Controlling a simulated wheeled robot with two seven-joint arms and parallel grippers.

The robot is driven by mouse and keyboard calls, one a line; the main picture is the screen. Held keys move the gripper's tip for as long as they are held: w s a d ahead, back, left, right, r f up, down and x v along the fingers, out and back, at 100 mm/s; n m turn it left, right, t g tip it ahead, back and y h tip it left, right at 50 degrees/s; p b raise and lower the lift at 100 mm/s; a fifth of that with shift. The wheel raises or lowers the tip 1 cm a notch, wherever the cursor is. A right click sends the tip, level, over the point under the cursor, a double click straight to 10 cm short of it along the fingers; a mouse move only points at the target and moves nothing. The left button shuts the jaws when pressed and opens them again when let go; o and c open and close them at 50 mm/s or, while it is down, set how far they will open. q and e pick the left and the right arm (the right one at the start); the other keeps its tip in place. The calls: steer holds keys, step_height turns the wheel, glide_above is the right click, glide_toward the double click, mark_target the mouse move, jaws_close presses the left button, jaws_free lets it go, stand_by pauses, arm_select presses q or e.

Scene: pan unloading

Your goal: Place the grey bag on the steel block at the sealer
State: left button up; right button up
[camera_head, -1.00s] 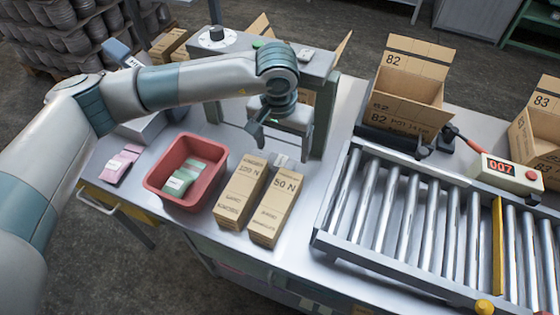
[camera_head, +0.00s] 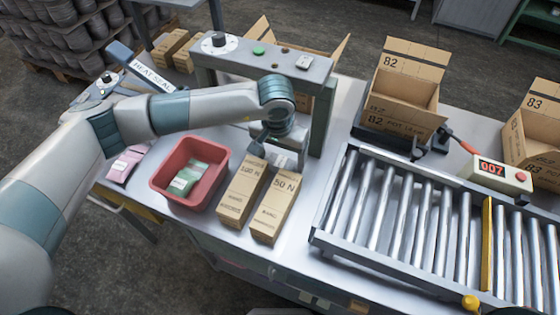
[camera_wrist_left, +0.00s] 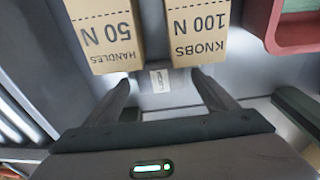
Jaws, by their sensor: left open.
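The grey bag (camera_wrist_left: 180,92), with a small white label, lies flat on the bench behind two brown cartons. In the head view my left gripper hides most or all of it. My left gripper (camera_head: 278,156) is open and points down just behind the cartons. In the left wrist view its fingertips (camera_wrist_left: 162,82) stand on either side of the bag, apart from each other. The heat sealer, marked by a HEAT SEAL sign (camera_head: 152,74), is at the back left. My left arm covers part of that area, and I cannot make out the steel block. My right gripper is out of view.
The "100 N" carton (camera_head: 240,192) and "50 N" carton (camera_head: 274,205) stand close in front of my gripper. A red bin (camera_head: 160,182) with green packets is to the left, beside pink packets (camera_head: 122,166). A grey frame (camera_head: 322,112) stands behind; a roller conveyor (camera_head: 400,215) is right.

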mark_target(281, 162)
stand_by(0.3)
arm_select(q)
steer(key=c, duration=1.3)
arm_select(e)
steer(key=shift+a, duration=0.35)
arm_select(q)
steer(key=shift+r, duration=0.15)
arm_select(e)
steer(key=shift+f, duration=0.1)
